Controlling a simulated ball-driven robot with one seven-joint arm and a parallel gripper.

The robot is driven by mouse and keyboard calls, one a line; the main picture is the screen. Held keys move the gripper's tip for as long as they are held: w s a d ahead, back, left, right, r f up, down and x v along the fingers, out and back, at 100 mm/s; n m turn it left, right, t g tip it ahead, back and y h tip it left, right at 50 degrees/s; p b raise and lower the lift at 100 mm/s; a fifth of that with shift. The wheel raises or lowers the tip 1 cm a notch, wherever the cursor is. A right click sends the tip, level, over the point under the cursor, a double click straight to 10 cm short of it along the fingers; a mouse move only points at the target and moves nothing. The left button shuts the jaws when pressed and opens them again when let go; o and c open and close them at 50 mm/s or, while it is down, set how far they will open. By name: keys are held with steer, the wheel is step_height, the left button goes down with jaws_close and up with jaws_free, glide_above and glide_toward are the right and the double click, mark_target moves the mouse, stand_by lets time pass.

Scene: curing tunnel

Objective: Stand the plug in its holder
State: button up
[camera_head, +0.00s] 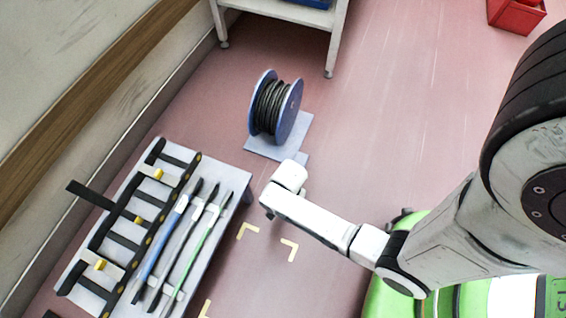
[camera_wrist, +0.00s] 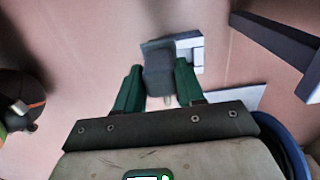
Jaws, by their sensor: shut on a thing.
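My gripper (camera_wrist: 158,72) is shut on a dark grey block-shaped plug (camera_wrist: 157,62), with one green finger on each side of it. A pale, angular piece (camera_wrist: 197,52), which may be the holder, lies just behind and right of the plug in the wrist view. The plug covers part of it, and I cannot tell whether they touch. In the head view my wrist hides the jaws and the plug.
A cable drum (camera_head: 273,106) stands on a grey-blue plate (camera_head: 262,148) beyond my wrist. A bench (camera_head: 236,183) with a black rack and several cables is at left. A white shelf (camera_head: 338,38) stands behind, and a red bin (camera_head: 516,15) is far right. The floor between is clear.

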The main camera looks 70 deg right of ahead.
steer(key=w+d+f+b, duration=0.1)
steer(key=d+f+b, duration=0.1)
steer(key=f, duration=0.1)
steer(key=w+d+f+b, duration=0.2)
steer(key=f+b, duration=0.1)
steer(key=f, duration=0.1)
steer(key=w+d+f+b, duration=0.1)
steer(key=d+f+b, duration=0.1)
steer(key=f, duration=0.1)
steer(key=shift+w+d+f+b, duration=0.15)
steer(key=shift+d+f+b, duration=0.1)
steer(key=shift+d+b, duration=0.15)
steer(key=shift+r, duration=0.1)
steer(key=o, duration=1.1)
steer(key=shift+o, duration=0.2)
